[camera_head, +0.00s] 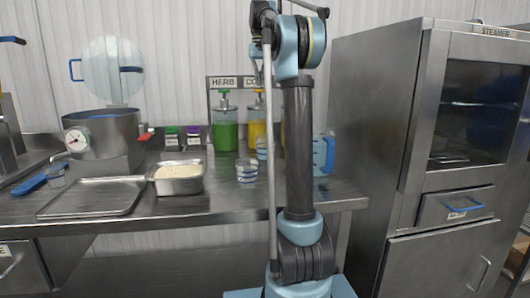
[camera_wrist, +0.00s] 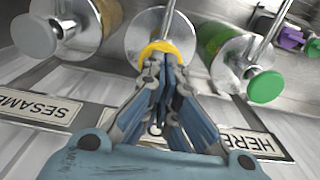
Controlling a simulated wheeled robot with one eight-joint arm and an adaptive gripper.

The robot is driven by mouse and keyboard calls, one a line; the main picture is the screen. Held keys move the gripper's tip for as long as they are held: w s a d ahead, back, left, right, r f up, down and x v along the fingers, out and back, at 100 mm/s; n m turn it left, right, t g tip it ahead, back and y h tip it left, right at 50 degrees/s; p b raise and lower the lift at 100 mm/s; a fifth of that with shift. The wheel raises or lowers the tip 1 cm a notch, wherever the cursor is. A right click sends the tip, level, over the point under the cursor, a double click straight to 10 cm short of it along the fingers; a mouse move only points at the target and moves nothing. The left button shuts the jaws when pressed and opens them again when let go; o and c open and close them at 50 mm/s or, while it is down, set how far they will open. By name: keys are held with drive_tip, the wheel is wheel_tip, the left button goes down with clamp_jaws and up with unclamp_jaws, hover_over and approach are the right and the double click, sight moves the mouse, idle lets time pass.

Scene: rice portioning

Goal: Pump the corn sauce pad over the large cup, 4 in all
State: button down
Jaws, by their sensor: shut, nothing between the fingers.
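The corn sauce dispenser (camera_head: 257,133) holds yellow sauce and stands under the sign, partly behind my arm. Its yellow pump pad (camera_wrist: 157,48) shows in the wrist view, directly at my fingertips. My gripper (camera_wrist: 166,62) is shut and empty, with its tips at or against the pad; I cannot tell how far the pump is pressed. In the head view my gripper is hidden behind the arm. A clear cup with a blue band (camera_head: 262,149) stands in front of the corn dispenser. Another clear, banded cup (camera_head: 246,170) stands nearer; I cannot tell which is large.
A green herb dispenser (camera_head: 225,132) stands left of the corn one; its green pad (camera_wrist: 265,87) also shows. The sesame dispenser (camera_wrist: 75,28) is on the other side. A rice pan (camera_head: 178,179), tray (camera_head: 70,208), pot (camera_head: 102,135) and blue-handled jug (camera_head: 323,155) share the counter.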

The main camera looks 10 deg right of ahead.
drive_tip(key=shift+f, duration=0.6)
drive_tip(key=shift+f, duration=1.2)
drive_tip(key=shift+r, duration=2)
